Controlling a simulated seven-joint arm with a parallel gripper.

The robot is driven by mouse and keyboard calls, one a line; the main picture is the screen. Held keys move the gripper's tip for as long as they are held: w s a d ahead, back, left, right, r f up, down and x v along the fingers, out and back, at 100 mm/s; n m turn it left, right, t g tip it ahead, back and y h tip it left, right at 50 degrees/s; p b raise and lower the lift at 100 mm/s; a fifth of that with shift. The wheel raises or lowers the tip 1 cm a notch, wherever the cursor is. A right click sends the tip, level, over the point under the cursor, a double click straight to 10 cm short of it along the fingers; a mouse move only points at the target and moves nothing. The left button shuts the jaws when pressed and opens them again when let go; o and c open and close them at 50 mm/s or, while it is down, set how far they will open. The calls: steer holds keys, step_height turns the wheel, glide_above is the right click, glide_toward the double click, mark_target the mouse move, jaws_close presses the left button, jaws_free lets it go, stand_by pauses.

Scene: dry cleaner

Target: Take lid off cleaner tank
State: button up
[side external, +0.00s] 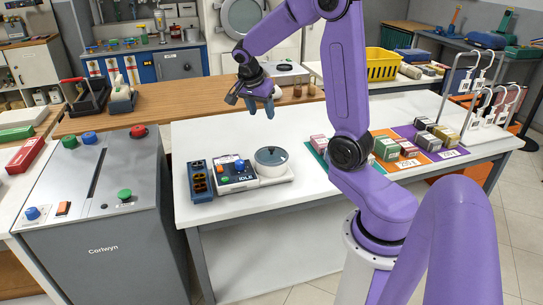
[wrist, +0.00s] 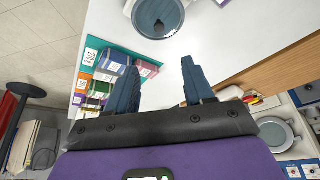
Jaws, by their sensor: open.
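The cleaner tank (side external: 272,168) is a small round vessel on a white base on the white table. Its round grey-blue lid (side external: 271,156) sits on top with a small dark knob. The lid shows cut off at the top edge of the wrist view (wrist: 172,12), with the dark knob (wrist: 159,27) in sight. My gripper (side external: 260,110) is in the air above and behind the tank, apart from it. Its two dark blue fingers (wrist: 159,70) are spread apart with nothing between them.
Small boxes lie on coloured mats (side external: 437,157) to the right. The white table (side external: 215,135) is bare behind the tank.

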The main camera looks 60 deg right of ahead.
glide_above(271, 148)
steer(key=a, duration=0.2)
step_height(271, 148, down, 10)
steer(key=shift+a+f, duration=0.1)
steer(key=shift+f, duration=0.05)
steer(key=shift+a+x, duration=0.2)
steer(key=shift+x, duration=2.75)
jaws_close()
